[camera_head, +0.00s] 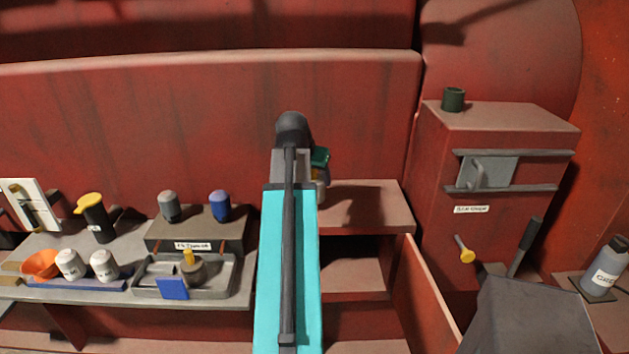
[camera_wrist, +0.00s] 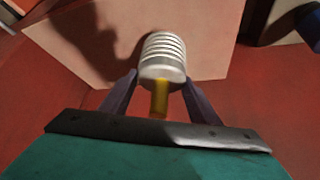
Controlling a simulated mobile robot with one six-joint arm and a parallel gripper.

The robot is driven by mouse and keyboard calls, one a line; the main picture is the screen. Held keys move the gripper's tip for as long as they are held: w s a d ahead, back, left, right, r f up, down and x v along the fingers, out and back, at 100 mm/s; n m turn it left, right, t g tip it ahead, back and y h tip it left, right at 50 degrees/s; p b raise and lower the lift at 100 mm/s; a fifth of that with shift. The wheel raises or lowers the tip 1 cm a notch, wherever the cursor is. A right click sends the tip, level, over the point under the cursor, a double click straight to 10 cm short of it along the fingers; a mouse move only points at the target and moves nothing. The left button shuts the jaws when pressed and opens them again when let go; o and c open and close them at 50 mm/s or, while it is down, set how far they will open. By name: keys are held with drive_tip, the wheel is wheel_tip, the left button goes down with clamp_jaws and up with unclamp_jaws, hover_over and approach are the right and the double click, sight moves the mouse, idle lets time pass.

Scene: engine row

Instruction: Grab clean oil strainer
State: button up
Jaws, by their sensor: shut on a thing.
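The clean oil strainer (camera_wrist: 163,55) is a pale, ribbed cylinder with a yellow handle pointing back toward my palm in the wrist view. My gripper (camera_wrist: 160,88) is shut on it, with one finger on each side. In the head view my arm hides most of the gripper (camera_head: 320,172), and only a sliver of the pale strainer (camera_head: 322,192) shows beside the arm, by the left end of a red shelf (camera_head: 375,205). Whether the strainer touches the shelf cannot be told. A darker grey piece with a yellow handle (camera_head: 193,268) sits in a grey tray (camera_head: 225,290) on the left bench.
A box with a grey filter (camera_head: 168,206) and a blue filter (camera_head: 220,205) stands behind the tray. An orange funnel (camera_head: 40,264) and white jars are at left. A red cabinet (camera_head: 510,120) with a dark cup (camera_head: 453,99) stands at right. The red shelf's visible top is clear.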

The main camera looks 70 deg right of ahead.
drive_tip(key=s+a+r+b, duration=0.1)
drive_tip(key=s+a+b, duration=0.1)
drive_tip(key=a+b, duration=0.8)
drive_tip(key=shift+a+r, duration=0.3)
drive_tip(key=shift+a, duration=2.3)
drive_tip(key=shift+w, duration=0.15)
